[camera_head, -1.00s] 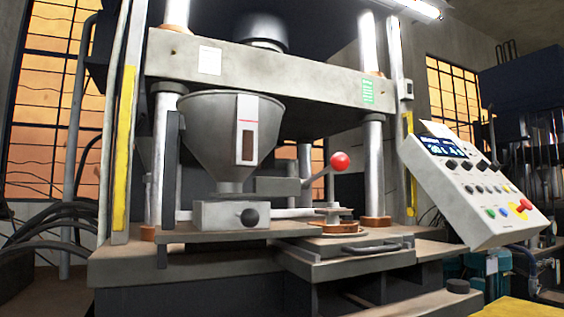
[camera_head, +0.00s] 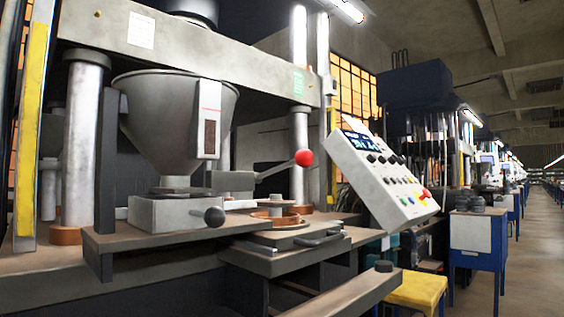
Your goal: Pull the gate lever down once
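The gate lever is a metal arm with a red ball knob (camera_head: 304,158) on its end. It slants up to the right from a grey block (camera_head: 232,181) beside the foot of the grey hopper (camera_head: 172,118). Below the hopper is a pale box with a dark round knob (camera_head: 214,216) on its front. Under the lever lies a round orange-brown disc mould (camera_head: 276,222). My gripper is not in the view, so its state and its place relative to the lever are hidden.
A slanted control panel (camera_head: 385,180) with buttons stands right of the lever. Silver press columns (camera_head: 80,145) flank the hopper. A drawer handle (camera_head: 318,240) juts out at the front. A yellow stool (camera_head: 418,291) stands lower right. An open aisle (camera_head: 525,250) runs along the far right.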

